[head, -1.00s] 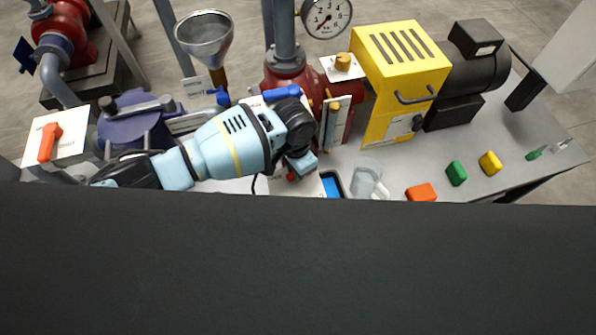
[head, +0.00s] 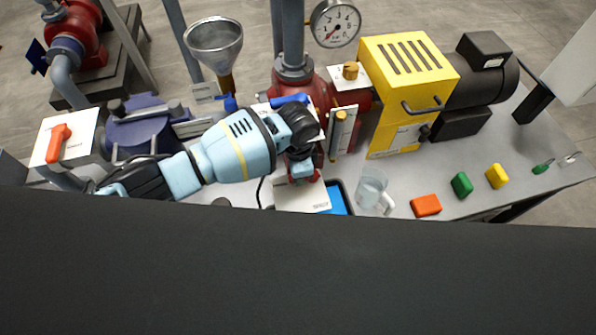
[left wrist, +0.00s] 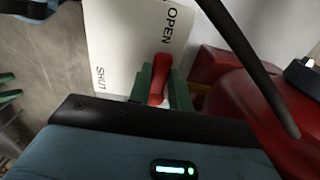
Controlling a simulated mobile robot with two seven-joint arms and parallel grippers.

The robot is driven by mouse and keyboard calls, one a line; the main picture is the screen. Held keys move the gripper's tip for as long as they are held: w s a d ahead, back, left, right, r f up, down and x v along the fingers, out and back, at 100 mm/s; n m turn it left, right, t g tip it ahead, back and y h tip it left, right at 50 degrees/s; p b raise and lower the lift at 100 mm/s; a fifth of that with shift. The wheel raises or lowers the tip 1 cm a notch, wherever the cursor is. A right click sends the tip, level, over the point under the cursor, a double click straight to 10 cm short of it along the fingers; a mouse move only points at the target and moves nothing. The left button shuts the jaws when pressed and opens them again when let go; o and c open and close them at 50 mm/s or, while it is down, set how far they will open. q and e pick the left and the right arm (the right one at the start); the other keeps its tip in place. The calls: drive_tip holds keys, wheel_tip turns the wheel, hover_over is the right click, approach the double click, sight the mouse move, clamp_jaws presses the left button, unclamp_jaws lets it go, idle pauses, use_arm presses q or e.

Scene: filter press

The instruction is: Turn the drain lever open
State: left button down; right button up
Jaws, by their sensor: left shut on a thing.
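The drain lever is red and shows in the left wrist view (left wrist: 158,82) in front of a white plate (left wrist: 120,35) marked OPEN and SHUT. The green fingers of my left gripper (left wrist: 160,88) are on both sides of it, shut on it. Its visible end lies nearer the OPEN word than the SHUT word. In the head view my left gripper (head: 303,172) is over the white plate (head: 295,197) at the bench's near side, and only a little red shows there. The lever's base is hidden. My right gripper is not in view.
A blue tray (head: 338,197) and a clear jug (head: 371,188) stand right of the plate. Red pipework (head: 325,93), a pressure gauge (head: 335,22) and a yellow housing (head: 408,75) stand behind. An orange block (head: 425,205) lies on the bench. An orange-handled valve (head: 59,142) is at left.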

use_arm(q)
drive_tip(key=c, duration=1.3)
unclamp_jaws()
